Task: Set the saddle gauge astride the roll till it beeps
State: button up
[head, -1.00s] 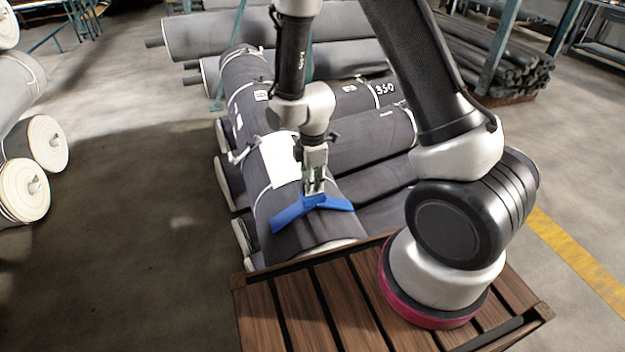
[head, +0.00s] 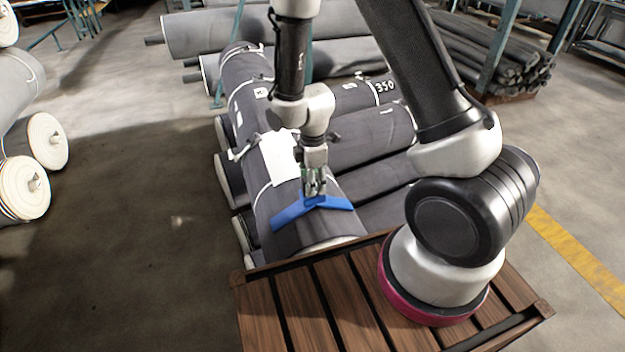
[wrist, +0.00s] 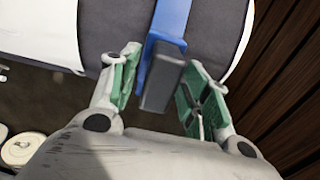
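The saddle gauge is a blue, wide V-shaped piece (head: 290,213) with a dark block handle (wrist: 160,84) on top. It lies across the near part of a dark grey roll (head: 283,232), its arms sloping down over either side. It looks seated there, though the contact underneath is hidden. My gripper (head: 314,190) is directly above the gauge, pointing down. In the wrist view, its green-padded fingers (wrist: 158,93) stand apart on both sides of the handle, with gaps showing. No beep light or readout is visible.
A white label sheet (head: 281,158) lies on the roll beyond the gauge. More grey rolls (head: 370,140) are stacked at right and behind. My slatted wooden deck (head: 300,300) is close to the roll's near end. Clear floor (head: 150,230) lies to the left.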

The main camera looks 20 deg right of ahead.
notch_tip(320, 180, up, 12)
dwell(0.7)
dwell(0.7)
jog(key=s+d+r+m+t, duration=0.2)
jog(key=s+d+r+m, duration=0.5)
jog(key=r, duration=0.5)
jog(key=s+d+r+m+t, duration=0.2)
jog(key=s+d+r+m, duration=0.6)
jog(key=s+r+m, duration=0.3)
jog(key=shift+s+r, duration=0.35)
jog(key=shift+s, duration=0.15)
